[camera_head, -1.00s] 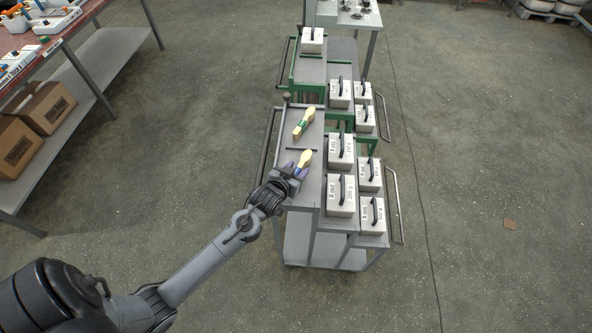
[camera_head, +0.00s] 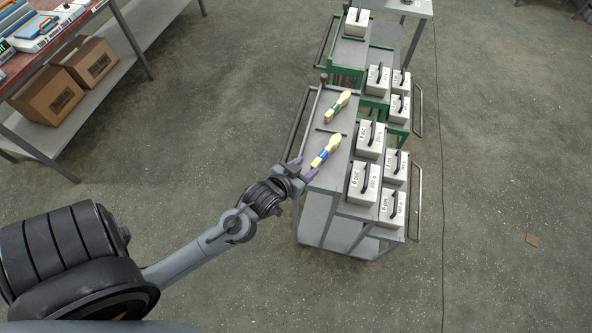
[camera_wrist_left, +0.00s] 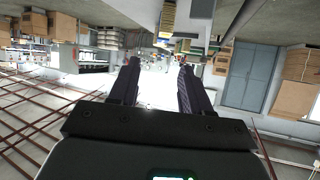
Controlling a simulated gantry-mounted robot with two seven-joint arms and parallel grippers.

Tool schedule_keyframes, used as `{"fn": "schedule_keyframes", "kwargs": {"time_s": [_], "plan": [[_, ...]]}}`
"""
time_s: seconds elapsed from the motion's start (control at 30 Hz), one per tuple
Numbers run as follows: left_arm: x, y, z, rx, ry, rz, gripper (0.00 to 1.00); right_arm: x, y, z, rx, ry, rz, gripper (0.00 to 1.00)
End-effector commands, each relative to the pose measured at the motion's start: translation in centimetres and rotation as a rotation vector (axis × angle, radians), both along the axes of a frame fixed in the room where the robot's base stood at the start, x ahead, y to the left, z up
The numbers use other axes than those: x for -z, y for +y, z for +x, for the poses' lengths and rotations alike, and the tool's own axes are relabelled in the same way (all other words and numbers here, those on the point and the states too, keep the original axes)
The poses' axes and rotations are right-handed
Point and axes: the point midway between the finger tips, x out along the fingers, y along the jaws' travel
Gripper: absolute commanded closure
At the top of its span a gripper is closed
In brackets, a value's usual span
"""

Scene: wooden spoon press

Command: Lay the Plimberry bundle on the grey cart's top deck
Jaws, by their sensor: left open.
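A pale wooden bundle with a blue band (camera_head: 326,151) lies flat on the top deck of the grey cart (camera_head: 334,182). A second pale bundle with a green band (camera_head: 339,106) lies farther back on the same deck. I cannot read a name on either bundle. My left gripper (camera_head: 303,168) is open and empty at the deck's near-left edge, just short of the blue-banded bundle and apart from it. In the left wrist view its two dark fingers (camera_wrist_left: 158,68) stand apart with nothing between them. My right gripper is not in view.
White weight boxes with black handles (camera_head: 362,182) stand along the cart's right side. A green cart (camera_head: 351,52) with similar boxes stands behind. A bench with cardboard boxes (camera_head: 91,62) on its lower shelf is at upper left. The floor between is clear.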

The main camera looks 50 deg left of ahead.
Motion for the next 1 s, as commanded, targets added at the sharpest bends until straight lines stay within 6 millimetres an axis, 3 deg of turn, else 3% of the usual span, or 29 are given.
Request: {"fn": "schedule_keyframes", "kwargs": {"time_s": [0.17,0.4,0.6,0.73,1.0], "plan": [[1.3,-3.3,-3.3,0.077,0.181,-0.03,0.52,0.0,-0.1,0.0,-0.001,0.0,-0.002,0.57],[2.7,-8.5,-11.2,0.237,0.558,-0.039,0.52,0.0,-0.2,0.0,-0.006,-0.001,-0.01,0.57],[2.5,-10.1,-15.9,0.314,0.752,-0.018,0.52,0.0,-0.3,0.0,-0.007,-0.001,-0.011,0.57],[2.4,-10.3,-16.9,0.328,0.789,-0.011,0.52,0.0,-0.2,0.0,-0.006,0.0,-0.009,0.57],[2.4,-10.3,-16.9,0.327,0.791,-0.011,0.52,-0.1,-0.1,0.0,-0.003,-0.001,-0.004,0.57]]}}
